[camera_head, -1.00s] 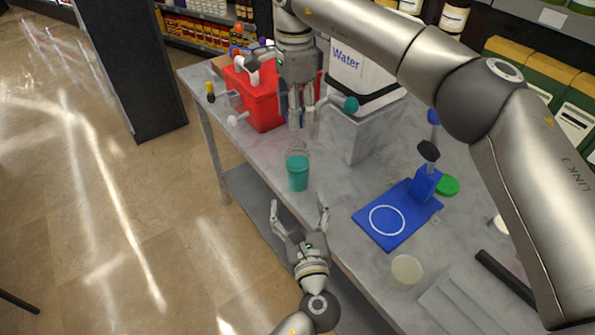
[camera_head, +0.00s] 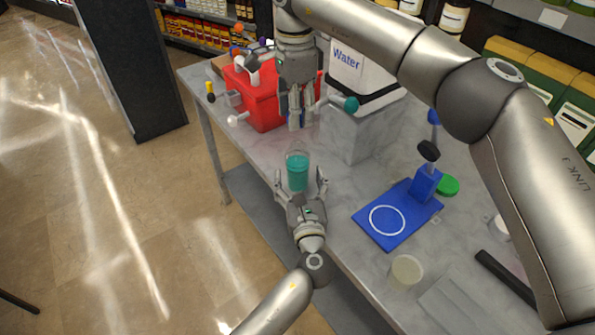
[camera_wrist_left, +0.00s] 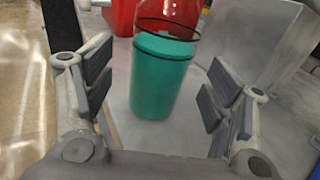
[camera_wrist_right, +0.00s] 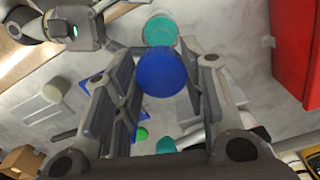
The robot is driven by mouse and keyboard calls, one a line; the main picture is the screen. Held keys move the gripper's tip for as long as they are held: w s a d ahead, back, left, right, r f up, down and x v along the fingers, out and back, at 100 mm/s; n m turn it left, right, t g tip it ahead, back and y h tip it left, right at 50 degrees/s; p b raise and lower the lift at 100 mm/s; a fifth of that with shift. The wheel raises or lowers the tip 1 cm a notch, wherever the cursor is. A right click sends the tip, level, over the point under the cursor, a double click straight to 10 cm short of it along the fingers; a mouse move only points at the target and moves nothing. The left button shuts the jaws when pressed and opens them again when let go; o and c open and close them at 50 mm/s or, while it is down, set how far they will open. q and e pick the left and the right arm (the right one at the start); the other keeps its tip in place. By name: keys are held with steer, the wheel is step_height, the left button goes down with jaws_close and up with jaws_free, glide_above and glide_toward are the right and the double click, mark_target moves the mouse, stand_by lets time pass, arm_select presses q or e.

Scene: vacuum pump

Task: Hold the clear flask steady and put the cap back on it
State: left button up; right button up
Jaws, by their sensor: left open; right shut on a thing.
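The clear flask (camera_head: 297,172), filled with teal liquid, stands upright and uncapped near the table's front edge. In the left wrist view the flask (camera_wrist_left: 160,80) stands between the spread fingers, with gaps on both sides. My left gripper (camera_head: 300,184) is open around the flask's near side, not closed on it. My right gripper (camera_head: 295,113) is above and behind the flask, shut on the blue cap. The cap (camera_wrist_right: 162,71) shows between its fingers in the right wrist view, apart from the flask; in the head view it is mostly hidden.
A red box (camera_head: 262,100) with coloured valves and a water container (camera_head: 360,75) on a grey block (camera_head: 358,138) stand behind. A blue stand (camera_head: 385,228), a green disc (camera_head: 448,185), a pale round piece (camera_head: 406,270) and a black bar (camera_head: 503,277) lie to the right.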

arm_select(q)
steer(key=shift+w+a, duration=0.15)
steer(key=shift+w, duration=0.85)
steer(key=shift+w+a, duration=0.1)
steer(key=shift+w, duration=0.9)
steer(key=c, duration=1.6)
steer(key=shift+o, duration=0.2)
arm_select(e)
glide_above(296, 146)
steer(key=shift+w+f, duration=0.1)
steer(key=shift+f, duration=2.35)
steer(key=shift+f, duration=0.9)
steer(key=shift+f, duration=0.55)
